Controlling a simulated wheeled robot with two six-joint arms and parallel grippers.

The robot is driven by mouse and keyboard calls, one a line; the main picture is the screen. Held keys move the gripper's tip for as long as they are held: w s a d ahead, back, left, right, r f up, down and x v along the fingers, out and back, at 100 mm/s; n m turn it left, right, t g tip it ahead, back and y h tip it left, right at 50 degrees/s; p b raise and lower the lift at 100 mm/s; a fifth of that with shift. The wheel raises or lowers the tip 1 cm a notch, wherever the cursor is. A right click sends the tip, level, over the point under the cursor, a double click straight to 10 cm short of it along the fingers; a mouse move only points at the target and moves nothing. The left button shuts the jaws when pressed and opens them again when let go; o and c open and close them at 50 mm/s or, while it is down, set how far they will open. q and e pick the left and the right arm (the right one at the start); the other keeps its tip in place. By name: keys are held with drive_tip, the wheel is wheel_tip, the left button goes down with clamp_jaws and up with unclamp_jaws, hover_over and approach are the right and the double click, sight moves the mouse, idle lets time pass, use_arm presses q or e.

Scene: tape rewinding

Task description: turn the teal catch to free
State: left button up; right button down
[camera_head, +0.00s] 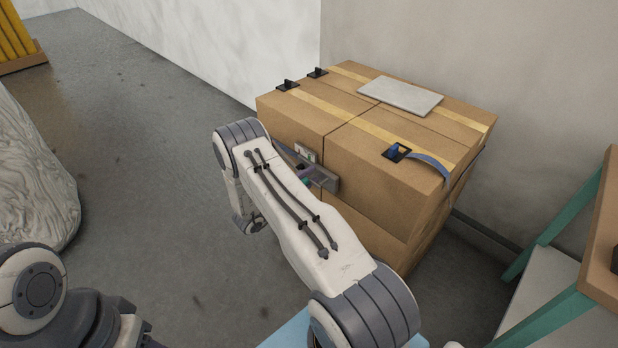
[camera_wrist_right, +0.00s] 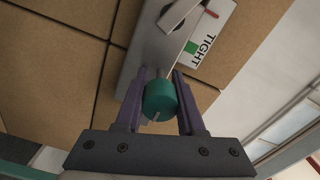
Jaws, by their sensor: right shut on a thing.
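The teal catch (camera_wrist_right: 160,100) is a round knob with a slot in its face, on a grey metal plate (camera_wrist_right: 143,62) fixed to a brown carton. In the right wrist view, the two purple fingers of my right gripper (camera_wrist_right: 160,88) are shut on the teal catch, one on each side. In the head view, my right arm hides most of the catch and gripper.
The carton stack (camera_head: 375,195) stands against the wall, with tan tape strips, black clips (camera_head: 288,86) and a grey slab (camera_head: 401,96) on top. A blue strap (camera_head: 432,164) hangs over its right edge. A teal-framed shelf (camera_head: 560,240) stands right.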

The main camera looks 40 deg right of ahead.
drive_tip(key=shift+a+n+p, duration=0.1)
drive_tip(key=shift+n+p, duration=0.45)
drive_tip(key=shift+n, duration=8.25)
drive_tip(key=c, duration=0.5)
unclamp_jaws()
